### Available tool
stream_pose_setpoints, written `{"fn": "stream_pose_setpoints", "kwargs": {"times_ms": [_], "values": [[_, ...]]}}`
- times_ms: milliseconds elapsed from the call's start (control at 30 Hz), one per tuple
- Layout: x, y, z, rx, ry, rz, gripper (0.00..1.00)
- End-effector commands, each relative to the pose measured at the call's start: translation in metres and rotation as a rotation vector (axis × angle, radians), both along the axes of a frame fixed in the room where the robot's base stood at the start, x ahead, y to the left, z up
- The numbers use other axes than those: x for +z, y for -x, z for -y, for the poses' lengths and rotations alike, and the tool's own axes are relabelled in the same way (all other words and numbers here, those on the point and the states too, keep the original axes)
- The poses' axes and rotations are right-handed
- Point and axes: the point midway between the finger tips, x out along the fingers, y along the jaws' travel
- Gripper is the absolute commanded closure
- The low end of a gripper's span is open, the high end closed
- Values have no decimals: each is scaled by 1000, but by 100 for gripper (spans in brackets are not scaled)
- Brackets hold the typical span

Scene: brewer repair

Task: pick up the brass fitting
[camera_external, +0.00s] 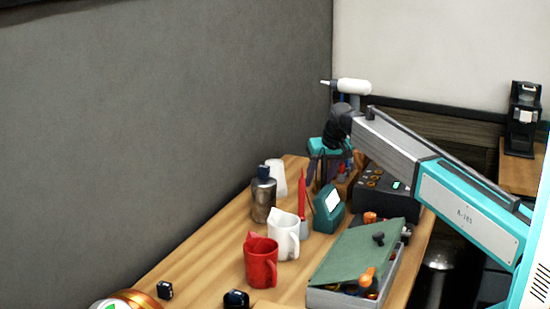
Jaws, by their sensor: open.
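I cannot make out a brass fitting in this view; it may be hidden or too small to tell. My gripper (319,182) is open at the far end of the wooden table. It points down beside a group of upright tool handles. Its fingers are small and dark here, and I cannot tell what lies directly under them.
On the wooden table (205,257) stand a red mug (261,265), a white mug (284,236), a dark bottle (263,200) and a teal device (328,208). A green-lidded box (355,253) is at the front right, a black control unit (385,193) behind.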

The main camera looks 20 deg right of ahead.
Motion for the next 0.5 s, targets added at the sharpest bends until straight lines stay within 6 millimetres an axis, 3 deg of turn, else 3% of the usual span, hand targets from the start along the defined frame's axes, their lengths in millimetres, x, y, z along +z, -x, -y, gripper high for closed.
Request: {"fn": "stream_pose_setpoints", "kwargs": {"times_ms": [33, 267, 500], "values": [[0, 0, 0, 0, 0, 0, 62], [0, 0, 0, 0, 0, 0, 100], [0, 0, 0, 0, 0, 0, 100]]}}
